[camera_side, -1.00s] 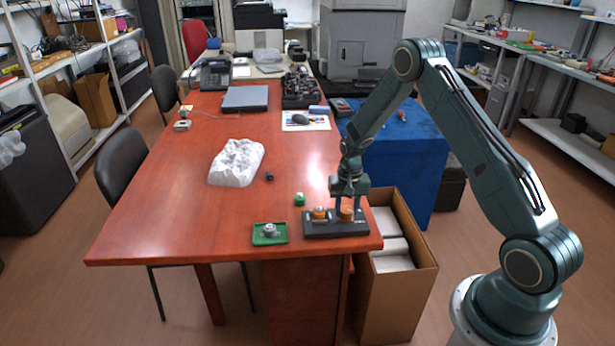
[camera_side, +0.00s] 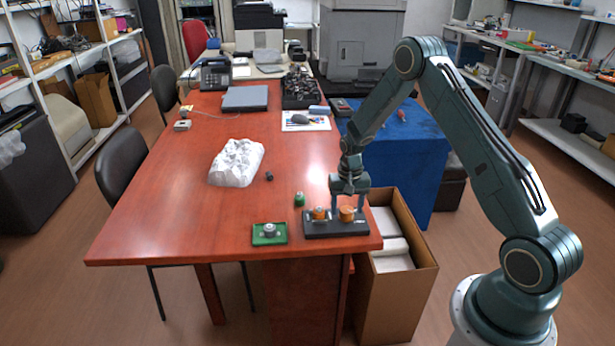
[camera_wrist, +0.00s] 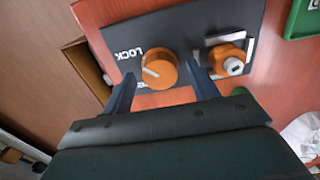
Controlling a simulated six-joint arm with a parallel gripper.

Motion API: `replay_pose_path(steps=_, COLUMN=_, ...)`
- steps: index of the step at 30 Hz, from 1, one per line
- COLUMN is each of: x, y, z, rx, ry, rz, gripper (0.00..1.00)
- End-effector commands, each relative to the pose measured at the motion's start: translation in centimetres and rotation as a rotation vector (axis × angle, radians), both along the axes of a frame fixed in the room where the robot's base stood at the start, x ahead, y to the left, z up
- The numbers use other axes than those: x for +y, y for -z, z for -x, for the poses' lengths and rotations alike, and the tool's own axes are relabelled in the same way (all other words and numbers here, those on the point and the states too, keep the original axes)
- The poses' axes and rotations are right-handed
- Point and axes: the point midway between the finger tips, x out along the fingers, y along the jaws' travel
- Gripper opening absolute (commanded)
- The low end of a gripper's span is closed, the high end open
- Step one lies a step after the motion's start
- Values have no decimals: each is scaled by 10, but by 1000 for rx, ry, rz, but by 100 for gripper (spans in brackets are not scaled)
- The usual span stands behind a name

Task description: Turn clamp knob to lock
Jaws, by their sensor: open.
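The orange clamp knob (camera_side: 347,213) stands on the right part of a dark base plate (camera_side: 337,231) at the table's front right corner. In the wrist view the knob (camera_wrist: 172,68) has a white pointer line on its top and stands next to the printed word LOCK. My gripper (camera_side: 349,202) is open just above the knob. In the wrist view its two fingers (camera_wrist: 160,82) appear on either side of the knob, with nothing gripped. A second orange part (camera_wrist: 227,60) with a pale tip sits in a metal holder on the same plate.
A green tray (camera_side: 257,240) with a grey part stands left of the plate. A small green part (camera_side: 300,199) is behind the plate. A white crumpled lump (camera_side: 237,162) and a small dark piece lie farther back. An open cardboard box (camera_side: 415,285) stands beside the table's right edge.

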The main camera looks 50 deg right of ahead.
Motion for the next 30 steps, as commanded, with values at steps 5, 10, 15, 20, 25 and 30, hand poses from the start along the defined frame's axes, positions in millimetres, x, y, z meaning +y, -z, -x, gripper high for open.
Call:
replay_pose_path(steps=5, x=0, y=-16, z=0, rx=-2, ry=0, rz=1, gripper=59)
replay_pose_path(steps=10, x=0, y=-41, z=-1, rx=-4, ry=0, rz=1, gripper=59)
replay_pose_path(steps=15, x=0, y=-70, z=-1, rx=-4, ry=0, rz=1, gripper=59)
replay_pose_path(steps=20, x=0, y=-96, z=-1, rx=-3, ry=0, rz=1, gripper=59)
replay_pose_path(steps=25, x=0, y=-118, z=0, rx=-2, ry=1, rz=1, gripper=59)
replay_pose_path(steps=30, x=0, y=-130, z=0, rx=-1, ry=1, rz=0, gripper=59)
